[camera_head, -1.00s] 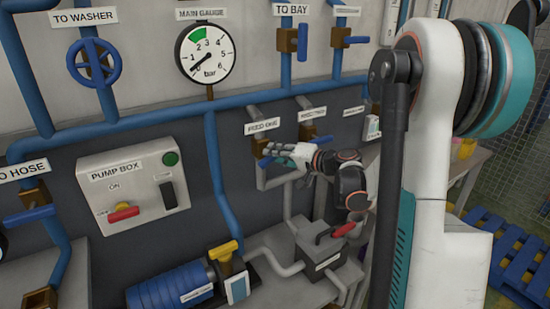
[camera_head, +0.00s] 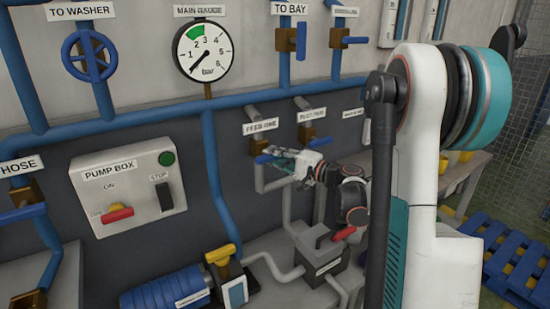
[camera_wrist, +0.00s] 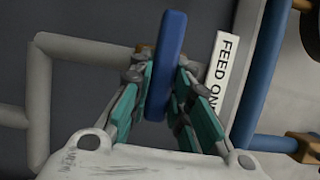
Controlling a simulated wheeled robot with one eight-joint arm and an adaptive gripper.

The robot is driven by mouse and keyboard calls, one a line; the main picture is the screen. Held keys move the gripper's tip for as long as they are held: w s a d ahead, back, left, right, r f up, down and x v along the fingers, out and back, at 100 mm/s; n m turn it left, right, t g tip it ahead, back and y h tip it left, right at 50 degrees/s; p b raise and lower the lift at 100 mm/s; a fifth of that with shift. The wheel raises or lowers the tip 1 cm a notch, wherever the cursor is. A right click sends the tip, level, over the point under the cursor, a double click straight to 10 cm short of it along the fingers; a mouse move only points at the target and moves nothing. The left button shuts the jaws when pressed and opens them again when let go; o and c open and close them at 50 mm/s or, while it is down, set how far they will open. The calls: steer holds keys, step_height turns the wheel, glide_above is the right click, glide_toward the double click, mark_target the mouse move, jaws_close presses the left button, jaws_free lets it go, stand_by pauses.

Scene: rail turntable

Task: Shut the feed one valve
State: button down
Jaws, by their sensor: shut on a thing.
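The feed one valve has a brass body (camera_head: 258,146) and a blue lever handle (camera_head: 264,159), under the FEED ONE label (camera_head: 261,126) in the head view. My gripper (camera_head: 277,161) is at this handle, coming from the right. In the wrist view the blue handle (camera_wrist: 167,65) stands between the teal-and-grey fingers (camera_wrist: 160,85), which are shut on it from both sides. The handle lies crosswise to the grey pipe (camera_wrist: 90,50) and roughly along the label (camera_wrist: 222,75). The brass body (camera_wrist: 143,50) is mostly hidden behind the handle and fingers.
A neighbouring feed valve (camera_head: 308,137) sits just right, behind my gripper. The pump box (camera_head: 128,185) is to the left. A grey box with a red handle (camera_head: 322,252) stands below my wrist. The main gauge (camera_head: 203,49) is above on the wall.

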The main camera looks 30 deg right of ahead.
steer(key=c, duration=1.5)
jaws_free()
steer(key=v, duration=1.2)
steer(key=shift+f, duration=0.1)
